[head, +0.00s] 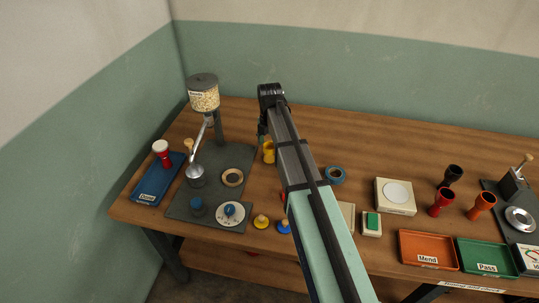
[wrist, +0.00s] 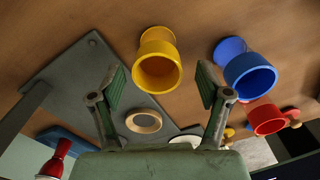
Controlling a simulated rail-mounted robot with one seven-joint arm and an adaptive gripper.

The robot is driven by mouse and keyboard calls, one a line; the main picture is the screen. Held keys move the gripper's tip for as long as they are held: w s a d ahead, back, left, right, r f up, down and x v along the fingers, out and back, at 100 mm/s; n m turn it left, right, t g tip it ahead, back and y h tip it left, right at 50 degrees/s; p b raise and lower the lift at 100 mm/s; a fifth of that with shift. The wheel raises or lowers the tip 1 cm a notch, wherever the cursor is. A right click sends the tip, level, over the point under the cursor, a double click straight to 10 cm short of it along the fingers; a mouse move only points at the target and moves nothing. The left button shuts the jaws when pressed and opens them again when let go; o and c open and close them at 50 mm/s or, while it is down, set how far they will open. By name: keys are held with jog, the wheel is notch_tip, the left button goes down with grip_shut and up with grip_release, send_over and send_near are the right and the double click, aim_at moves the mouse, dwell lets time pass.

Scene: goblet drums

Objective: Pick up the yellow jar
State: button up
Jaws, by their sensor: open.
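The yellow jar (head: 269,153) stands on the wooden table just right of the grey mat, partly hidden by my arm in the head view. In the wrist view the yellow jar (wrist: 157,72) shows its round open mouth and a narrower waist behind it. My gripper (wrist: 161,84) is open, with one green-padded finger to the left of the jar and one to the right. Visible gaps separate both fingers from the jar in the picture, and nothing is held. In the head view my gripper is mostly hidden behind my arm.
A blue jar (wrist: 247,68) and a red jar (wrist: 266,118) stand right of the yellow jar. The grey mat (head: 205,209) carries a grain dispenser (head: 204,93) and a tan ring (head: 232,177). A blue tray (head: 158,180) holds a red-and-white drum (head: 162,153).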

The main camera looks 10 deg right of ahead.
aim_at(269, 154)
jog(key=shift+w+f+p, duration=0.15)
jog(key=shift+f+p, duration=0.6)
jog(key=shift+f, duration=1.7)
jog(key=c, duration=1.3)
